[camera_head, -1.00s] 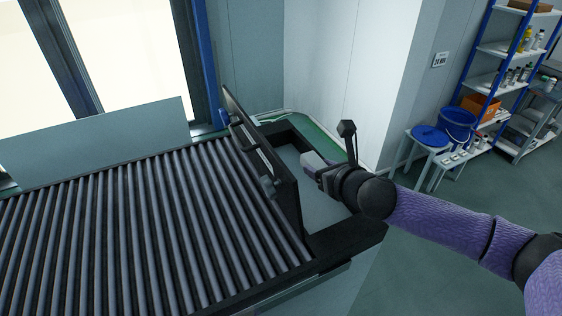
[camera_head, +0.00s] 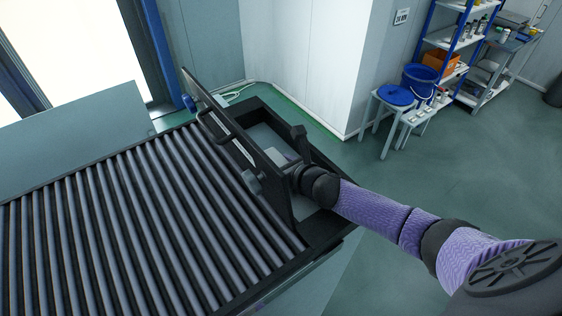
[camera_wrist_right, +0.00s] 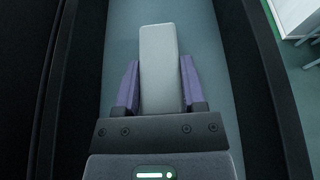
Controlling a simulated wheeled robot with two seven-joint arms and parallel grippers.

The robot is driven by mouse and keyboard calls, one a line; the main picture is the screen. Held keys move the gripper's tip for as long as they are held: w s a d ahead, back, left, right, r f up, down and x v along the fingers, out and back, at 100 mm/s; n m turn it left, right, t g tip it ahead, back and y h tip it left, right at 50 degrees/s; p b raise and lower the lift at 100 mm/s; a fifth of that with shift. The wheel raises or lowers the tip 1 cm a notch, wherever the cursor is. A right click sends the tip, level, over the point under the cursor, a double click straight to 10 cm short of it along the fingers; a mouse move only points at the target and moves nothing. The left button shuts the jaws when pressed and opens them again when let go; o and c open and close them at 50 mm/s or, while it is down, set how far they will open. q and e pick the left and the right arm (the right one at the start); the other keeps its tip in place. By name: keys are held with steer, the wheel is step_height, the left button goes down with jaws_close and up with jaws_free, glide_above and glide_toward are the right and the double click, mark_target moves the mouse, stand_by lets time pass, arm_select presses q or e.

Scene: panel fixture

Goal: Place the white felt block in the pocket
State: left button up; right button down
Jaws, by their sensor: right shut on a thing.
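The white felt block (camera_wrist_right: 158,55) is pale grey-white and long. In the right wrist view it sits between the purple fingers of my right gripper (camera_wrist_right: 158,88), which is shut on it. In the head view my right gripper (camera_head: 292,176) is over the black-framed recess, which looks like the pocket (camera_head: 313,152), close behind the upright black panel. The block shows there only as a small pale patch (camera_head: 277,158). The recess's grey floor (camera_wrist_right: 118,25) lies beyond the block in the wrist view. I cannot tell whether the block touches it. My left gripper is out of view.
The upright black panel (camera_head: 232,133) with a handle and knobs stands between the recess and the roller bed (camera_head: 150,210). Dark walls (camera_wrist_right: 252,70) flank my right gripper. A stool with a blue bucket (camera_head: 419,77) and a shelf rack stand away to the right; floor between is clear.

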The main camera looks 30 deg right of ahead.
steer(key=shift+f, duration=0.15)
steer(key=shift+c, duration=0.9)
jaws_free()
steer(key=shift+w, duration=0.1)
steer(key=shift+r, duration=0.2)
steer(key=v, duration=0.6)
steer(key=shift+s+d+f+b, duration=0.1)
steer(key=shift+s+b, duration=0.2)
steer(key=shift+b, duration=0.05)
steer(key=shift+s+r, duration=0.3)
steer(key=shift+s, duration=0.15)
